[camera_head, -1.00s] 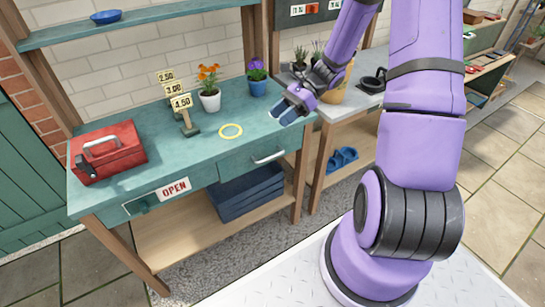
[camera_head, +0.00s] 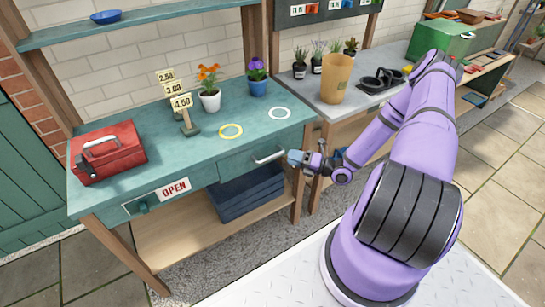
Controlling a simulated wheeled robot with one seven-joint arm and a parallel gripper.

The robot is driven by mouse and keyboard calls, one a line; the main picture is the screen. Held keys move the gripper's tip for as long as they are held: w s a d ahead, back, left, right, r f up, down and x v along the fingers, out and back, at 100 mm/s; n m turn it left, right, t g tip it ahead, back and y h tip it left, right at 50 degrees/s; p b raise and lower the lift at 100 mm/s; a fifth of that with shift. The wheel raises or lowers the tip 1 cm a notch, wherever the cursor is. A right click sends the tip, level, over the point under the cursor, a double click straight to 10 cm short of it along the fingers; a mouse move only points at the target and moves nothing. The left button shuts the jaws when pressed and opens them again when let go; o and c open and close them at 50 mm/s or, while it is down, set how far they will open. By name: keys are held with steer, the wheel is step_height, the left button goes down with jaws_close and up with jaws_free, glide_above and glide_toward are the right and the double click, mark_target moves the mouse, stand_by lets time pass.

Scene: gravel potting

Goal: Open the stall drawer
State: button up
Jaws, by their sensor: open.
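The stall drawer (camera_head: 235,166) is the teal front under the right part of the green stall table (camera_head: 150,141). It looks shut, flush with the table's front. Its pale bar handle (camera_head: 269,156) is on the right part of the drawer front. My gripper (camera_head: 293,158) is just right of the handle, at about its height in the picture, and points left toward it. The gripper is open and seems to hold nothing. Whether a fingertip touches the handle I cannot tell.
On the table stand a red toolbox (camera_head: 107,152), price signs (camera_head: 184,112), an orange-flowered pot (camera_head: 209,92) and a purple-flowered pot (camera_head: 257,80). Yellow (camera_head: 231,131) and white (camera_head: 280,113) rings mark the top. A dark blue crate (camera_head: 247,191) sits on the shelf below.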

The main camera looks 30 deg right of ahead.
mark_target(273, 156)
step_height(273, 156, down, 7)
steer(key=m+t+h, duration=0.4)
steer(key=m+h, duration=0.1)
steer(key=m, duration=0.3)
steer(key=x, duration=1)
steer(key=shift+d, duration=0.15)
steer(key=shift+s, duration=0.1)
jaws_close()
